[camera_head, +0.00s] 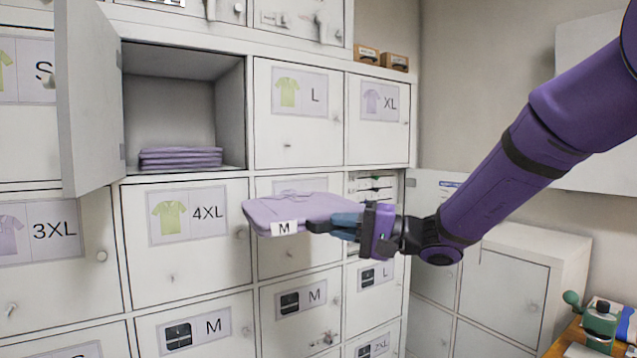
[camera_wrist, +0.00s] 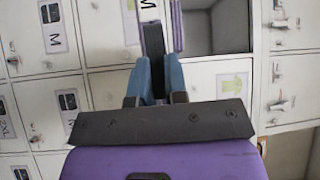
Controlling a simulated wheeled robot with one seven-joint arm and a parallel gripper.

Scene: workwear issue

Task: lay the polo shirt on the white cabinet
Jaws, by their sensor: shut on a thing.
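The polo shirt (camera_head: 305,208) is a folded, flat lilac bundle with a white M tag, held roughly level in front of the locker wall in the head view. My gripper (camera_head: 345,226) is shut on its right edge. A low white cabinet (camera_head: 505,290) with doors stands at the right, behind and below my arm. Part of its top is hidden by my arm.
An open compartment (camera_head: 180,115) holds a stack of lilac shirts (camera_head: 180,158); its door (camera_head: 90,95) swings outward at the left. Labelled lockers fill the wall. A green device (camera_head: 600,322) sits on a wooden surface at the lower right.

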